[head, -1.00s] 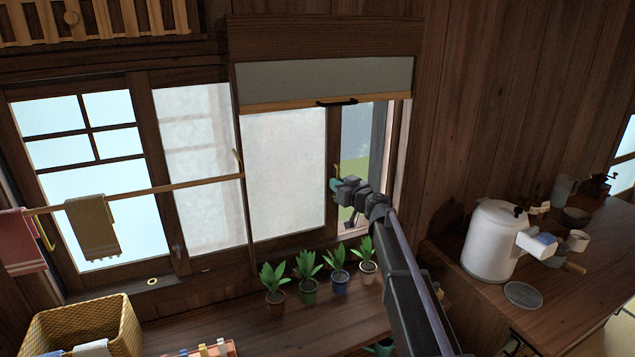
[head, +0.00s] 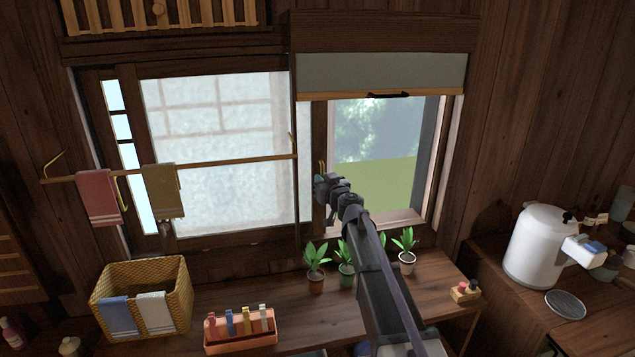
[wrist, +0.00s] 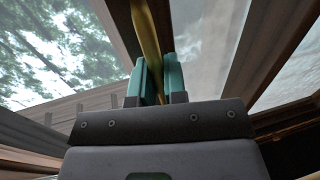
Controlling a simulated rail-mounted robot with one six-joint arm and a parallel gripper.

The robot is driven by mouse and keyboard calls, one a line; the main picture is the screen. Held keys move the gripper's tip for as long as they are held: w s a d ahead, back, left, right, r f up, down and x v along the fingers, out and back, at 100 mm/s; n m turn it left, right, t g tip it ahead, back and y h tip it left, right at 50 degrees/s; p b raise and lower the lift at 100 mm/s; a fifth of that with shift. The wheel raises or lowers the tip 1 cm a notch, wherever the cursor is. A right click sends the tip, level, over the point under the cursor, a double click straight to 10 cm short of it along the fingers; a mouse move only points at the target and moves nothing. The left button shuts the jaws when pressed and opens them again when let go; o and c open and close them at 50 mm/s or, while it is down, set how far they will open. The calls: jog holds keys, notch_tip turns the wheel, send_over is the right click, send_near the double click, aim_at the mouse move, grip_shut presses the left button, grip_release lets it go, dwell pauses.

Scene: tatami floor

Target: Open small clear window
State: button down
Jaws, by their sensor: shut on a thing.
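The sliding window has a frosted sash (head: 225,150) in a dark wooden frame, slid well to the left. To the right of its dark edge post (head: 319,130) is a wide clear area (head: 375,140) showing greenery and grass outside. A brass handle (head: 322,166) sits on that post. My gripper (head: 322,188) is at the handle in the head view. In the wrist view its teal fingers (wrist: 160,80) are shut on the brass handle (wrist: 147,35). The handle's lower part is hidden behind the fingers and palm.
A roller blind (head: 380,73) hangs above the opening. A towel rod (head: 230,162) with two towels crosses the frosted sash on the left. Several potted plants (head: 316,265) stand on the counter below my arm. A white kettle (head: 536,245) stands at the right.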

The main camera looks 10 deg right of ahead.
jog(key=c, duration=1.2)
grip_release()
jog(key=shift+s, duration=0.1)
jog(key=v, duration=1)
jog(key=shift+s+d, duration=0.15)
jog(key=shift+s, duration=0.15)
